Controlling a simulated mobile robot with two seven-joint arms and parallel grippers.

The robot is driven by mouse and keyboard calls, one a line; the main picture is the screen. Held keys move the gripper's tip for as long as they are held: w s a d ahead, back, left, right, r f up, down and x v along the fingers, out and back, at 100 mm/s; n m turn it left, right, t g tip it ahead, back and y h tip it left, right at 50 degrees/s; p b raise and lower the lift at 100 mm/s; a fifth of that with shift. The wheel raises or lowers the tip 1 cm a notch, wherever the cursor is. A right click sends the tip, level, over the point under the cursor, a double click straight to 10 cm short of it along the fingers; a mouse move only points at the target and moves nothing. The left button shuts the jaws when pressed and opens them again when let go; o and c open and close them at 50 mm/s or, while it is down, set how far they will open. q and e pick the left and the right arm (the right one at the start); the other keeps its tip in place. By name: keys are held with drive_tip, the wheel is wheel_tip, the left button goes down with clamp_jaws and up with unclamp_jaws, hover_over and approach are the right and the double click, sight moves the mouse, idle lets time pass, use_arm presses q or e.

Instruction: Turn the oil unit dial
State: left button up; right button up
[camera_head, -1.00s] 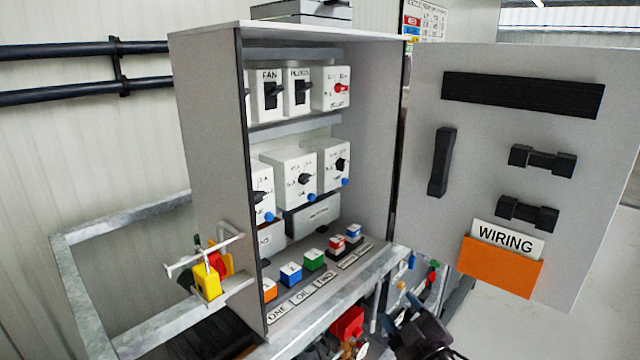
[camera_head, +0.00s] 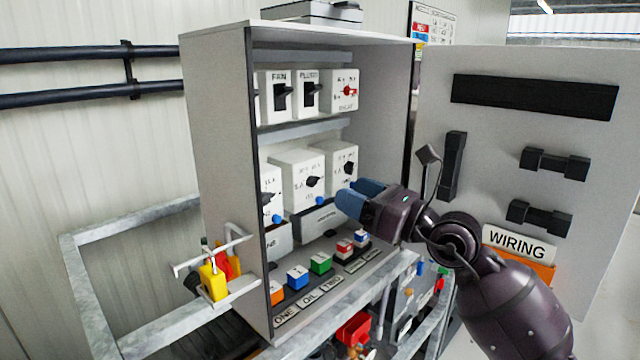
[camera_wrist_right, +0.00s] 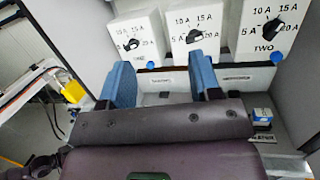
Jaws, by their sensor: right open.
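Three white dial units stand in the cabinet's middle row. The middle unit, probably the oil one, has a black dial (camera_head: 313,182); its label is too blurred to read. This dial also shows in the right wrist view (camera_wrist_right: 193,36), between the left dial (camera_wrist_right: 131,44) and the dial marked TWO (camera_wrist_right: 271,29). My right gripper (camera_head: 357,199) is at the cabinet's open front, right of and below the middle dial. Its blue fingers (camera_wrist_right: 162,80) are apart, with nothing between them, and do not touch any dial. My left gripper is out of view.
The cabinet's grey side wall (camera_head: 218,180) and open door (camera_head: 480,150) flank the units. Coloured push buttons (camera_head: 320,263) line the lower shelf. Upper switches (camera_head: 281,96) sit above. A yellow padlock (camera_head: 213,281) hangs outside at left. Metal frame rails (camera_head: 160,315) run below.

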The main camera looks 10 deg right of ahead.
sight(317, 181)
drive_tip(key=w+a+h, duration=0.1)
drive_tip(key=w, duration=0.2)
drive_tip(key=w+a+f+n+h+p, duration=0.1)
drive_tip(key=w, duration=0.2)
drive_tip(key=w+a+h, duration=0.1)
drive_tip(key=w, duration=0.3)
drive_tip(key=shift+a+f+n+h+p, duration=0.2)
drive_tip(key=shift+f+n+h+p, duration=0.05)
drive_tip(key=shift+n+h+p, duration=0.1)
drive_tip(key=shift+w+a, duration=0.3)
drive_tip(key=shift+w, duration=0.1)
drive_tip(key=shift+c, duration=0.3)
